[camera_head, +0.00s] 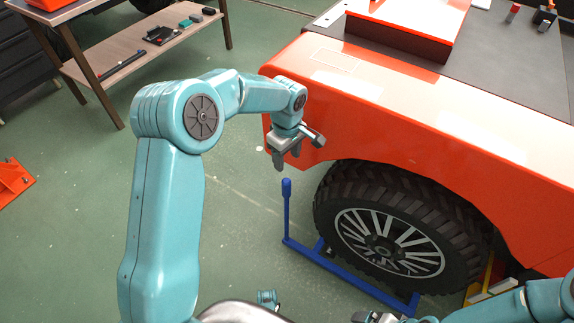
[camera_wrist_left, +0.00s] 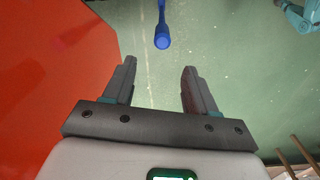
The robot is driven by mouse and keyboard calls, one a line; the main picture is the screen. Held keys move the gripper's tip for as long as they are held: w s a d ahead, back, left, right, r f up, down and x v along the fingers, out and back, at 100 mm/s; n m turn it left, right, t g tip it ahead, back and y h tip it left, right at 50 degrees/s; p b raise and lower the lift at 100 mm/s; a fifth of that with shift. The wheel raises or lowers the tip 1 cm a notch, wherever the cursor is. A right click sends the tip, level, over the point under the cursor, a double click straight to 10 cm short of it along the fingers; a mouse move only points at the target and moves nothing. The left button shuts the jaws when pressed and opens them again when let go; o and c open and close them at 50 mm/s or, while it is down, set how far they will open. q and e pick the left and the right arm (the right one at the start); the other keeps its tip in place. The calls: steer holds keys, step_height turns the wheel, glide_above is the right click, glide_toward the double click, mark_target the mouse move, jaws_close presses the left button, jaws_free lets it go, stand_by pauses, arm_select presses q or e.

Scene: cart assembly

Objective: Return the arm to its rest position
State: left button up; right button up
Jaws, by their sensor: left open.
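My left gripper (camera_head: 287,156) hangs at the end of my teal left arm, just in front of the cart's orange front corner. Its two fingers point down and stand apart with nothing between them; the left wrist view shows the same open, empty jaws (camera_wrist_left: 160,90). My right arm (camera_head: 520,303) shows only in part at the lower right; its gripper is not clearly visible. The orange cart (camera_head: 430,125) fills the right side, with its black-tyred wheel (camera_head: 390,237) below the fender.
A blue frame (camera_head: 345,270) lies around the wheel's base, its upright post (camera_head: 287,205) below my left gripper. The post also shows beyond the fingers in the left wrist view (camera_wrist_left: 162,38). A wooden shelf (camera_head: 140,45) with tools stands at upper left. Green floor between is clear.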

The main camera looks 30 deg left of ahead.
arm_select(q)
steer(key=shift+r, duration=0.9)
